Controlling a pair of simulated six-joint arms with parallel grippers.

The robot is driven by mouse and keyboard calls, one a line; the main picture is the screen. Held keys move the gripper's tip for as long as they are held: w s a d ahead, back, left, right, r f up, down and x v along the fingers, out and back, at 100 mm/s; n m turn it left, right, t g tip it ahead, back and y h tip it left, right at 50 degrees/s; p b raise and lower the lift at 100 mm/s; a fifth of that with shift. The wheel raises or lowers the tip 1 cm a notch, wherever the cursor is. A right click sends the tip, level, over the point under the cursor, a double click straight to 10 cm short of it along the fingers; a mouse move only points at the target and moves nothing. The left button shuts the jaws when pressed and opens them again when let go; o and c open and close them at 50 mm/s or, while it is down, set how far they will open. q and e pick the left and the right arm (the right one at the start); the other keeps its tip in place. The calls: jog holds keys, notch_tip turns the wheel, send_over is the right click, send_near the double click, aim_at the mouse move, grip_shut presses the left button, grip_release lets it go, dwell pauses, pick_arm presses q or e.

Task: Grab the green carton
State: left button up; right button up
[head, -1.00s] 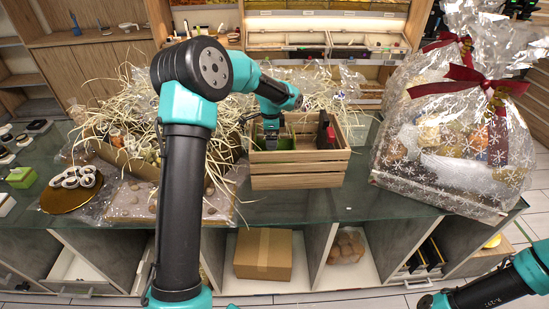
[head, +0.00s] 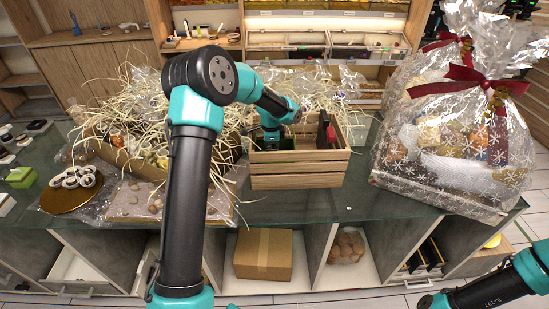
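A wooden crate (head: 297,177) stands on the glass counter. A green thing, perhaps the green carton (head: 285,143), shows inside its left half, mostly hidden by the crate wall and my gripper. My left gripper (head: 271,143) points down into the crate's left end, at or beside the green thing. Its fingers are too small and hidden to tell whether they are open or shut. A small green box (head: 21,177) also sits at the far left of the counter. My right arm (head: 492,289) shows at the lower right, but its gripper is out of the frame.
A dark item (head: 324,131) stands in the crate's right half. Wrapped hampers (head: 455,130) stand to the right. Straw and a hamper with loose goods (head: 140,150) lie to the left. A gold disc with white rings (head: 72,190) is at the left. The counter front is clear.

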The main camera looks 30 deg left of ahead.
pick_arm(q)
jog(key=shift+c, duration=0.5)
jog(key=c, duration=1.1)
jog(key=shift+r, duration=0.1)
notch_tip(320, 180, up, 18)
jog(key=shift+f, duration=0.1)
